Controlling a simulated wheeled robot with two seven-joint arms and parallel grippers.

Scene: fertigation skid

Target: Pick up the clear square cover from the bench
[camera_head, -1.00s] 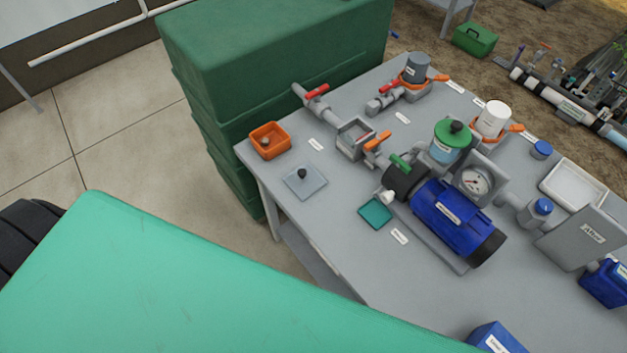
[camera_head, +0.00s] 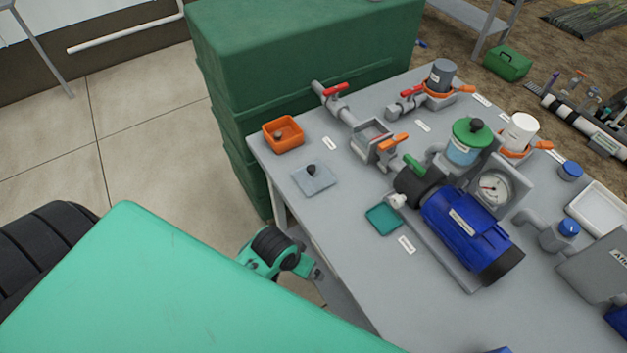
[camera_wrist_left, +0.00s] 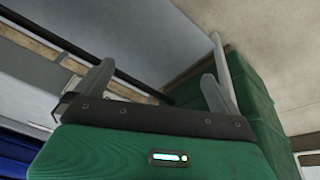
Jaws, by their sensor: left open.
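The clear square cover (camera_head: 322,183) lies flat on the grey bench (camera_head: 345,235), near its left edge. It is a thin, pale see-through plate with a dark round knob standing on top. In the left wrist view my left gripper (camera_wrist_left: 158,82) is open, its two grey fingers wide apart with nothing between them. The cover does not show in that view. In the head view only a green and black piece of my left arm shows, below the bench's left edge and apart from the cover. My right gripper is not in view.
An orange tray (camera_head: 284,145) stands just behind the cover. The open-topped grey strainer housing (camera_head: 372,135) and pipes are to its right, with a teal square plate (camera_head: 383,218) and blue pump (camera_head: 462,222) nearer. A tall green tank (camera_head: 300,60) stands behind the bench.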

